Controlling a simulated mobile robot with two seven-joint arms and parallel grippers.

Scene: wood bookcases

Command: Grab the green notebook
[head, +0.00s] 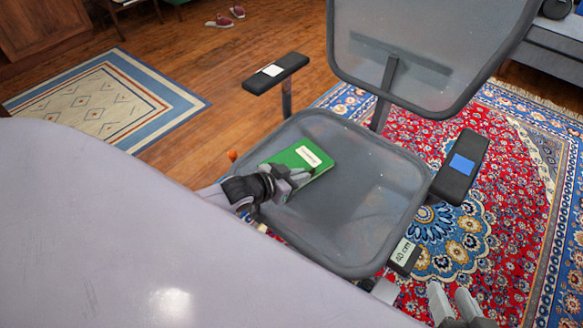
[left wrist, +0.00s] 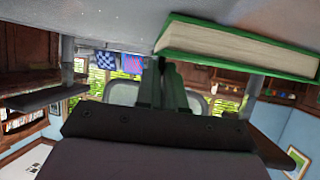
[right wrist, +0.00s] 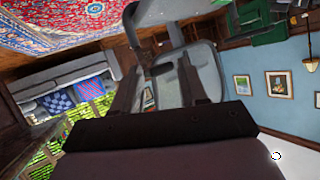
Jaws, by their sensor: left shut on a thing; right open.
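The green notebook (head: 309,157) has a white label on its cover and is over the grey mesh seat of the office chair (head: 345,215). My left gripper (head: 290,180) is at the notebook's near-left edge, shut on it. In the left wrist view the green notebook (left wrist: 235,52) shows its pale page edges beside the fingertips of my left gripper (left wrist: 165,65). I cannot tell whether the notebook still touches the seat. My right gripper (head: 453,298) is at the bottom right of the head view, open and empty. It also shows in the right wrist view (right wrist: 160,75).
The chair's backrest (head: 420,50) and its two armrests, left (head: 275,72) and right (head: 461,167), surround the seat. A pale table top (head: 130,230) fills the near left. A patterned red rug (head: 510,200) lies under the chair. Red shoes (head: 220,21) lie at the back.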

